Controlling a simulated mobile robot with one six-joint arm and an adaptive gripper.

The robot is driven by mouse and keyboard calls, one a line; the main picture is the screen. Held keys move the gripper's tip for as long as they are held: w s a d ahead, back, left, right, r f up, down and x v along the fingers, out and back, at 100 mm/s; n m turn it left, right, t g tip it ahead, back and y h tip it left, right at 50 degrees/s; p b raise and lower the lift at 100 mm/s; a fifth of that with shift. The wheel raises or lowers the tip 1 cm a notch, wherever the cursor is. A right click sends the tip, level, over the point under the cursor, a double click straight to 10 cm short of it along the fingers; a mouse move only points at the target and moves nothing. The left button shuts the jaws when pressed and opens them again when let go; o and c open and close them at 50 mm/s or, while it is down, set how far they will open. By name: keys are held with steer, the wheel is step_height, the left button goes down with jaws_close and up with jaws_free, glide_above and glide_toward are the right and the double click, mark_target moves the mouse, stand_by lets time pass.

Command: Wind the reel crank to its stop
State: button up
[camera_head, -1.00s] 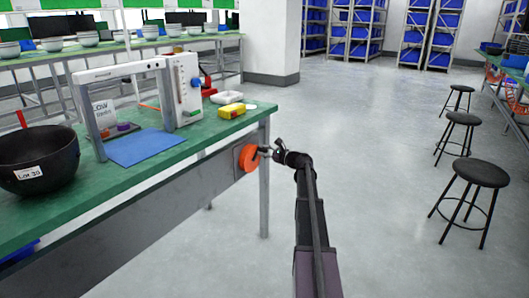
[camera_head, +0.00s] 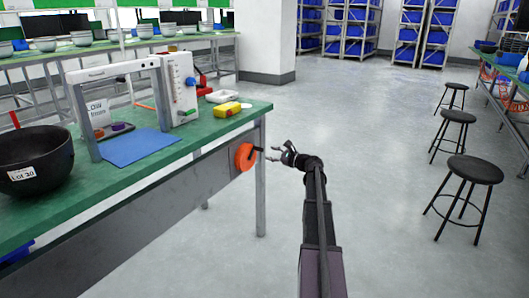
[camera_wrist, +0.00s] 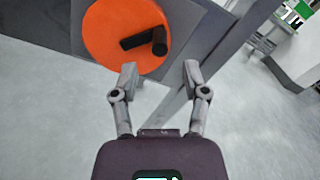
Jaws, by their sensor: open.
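The orange reel (camera_head: 245,157) is mounted on the side of the green-topped bench near its right corner. Its black crank handle (camera_head: 257,149) sticks out toward my gripper (camera_head: 279,152). In the wrist view the reel (camera_wrist: 125,35) is a large orange disc with a black crank (camera_wrist: 146,40) on its face. My gripper (camera_wrist: 160,75) is open and empty. Its two fingertips are spread below and to the right of the crank in the wrist view, apart from it. Nothing is between the fingers.
The bench's metal leg (camera_head: 260,180) stands just beside the reel. Stools (camera_head: 470,171) stand at the right. The floor between is clear.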

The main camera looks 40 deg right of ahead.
steer(key=v, duration=0.6)
stand_by(0.6)
steer(key=s+a+f+n+g+p, duration=0.1)
steer(key=a+f+n+g, duration=0.25)
steer(key=a, duration=0.65)
steer(key=a+f+n+g+y+p, duration=0.1)
steer(key=a+f+n+g, duration=0.3)
steer(key=a, duration=0.6)
steer(key=s+a+n+g+p, duration=0.15)
steer(key=a+n, duration=0.35)
steer(key=a, duration=0.5)
steer(key=s+a+f+n+g+h+p, duration=0.2)
steer(key=s+a+n+g+h, duration=0.2)
steer(key=s+a+n, duration=0.4)
steer(key=s+a+f+n+g+h+p, duration=0.2)
steer(key=s+a+n+g+h, duration=0.25)
steer(key=s+a, duration=0.55)
step_height(320, 180, up, 38)
steer(key=n+p, duration=0.1)
steer(key=p, duration=3.7)
steer(key=shift+d+r+t, duration=0.15)
steer(key=shift+d+t, duration=0.05)
steer(key=shift+t, duration=0.25)
steer(key=shift+y, duration=0.25)
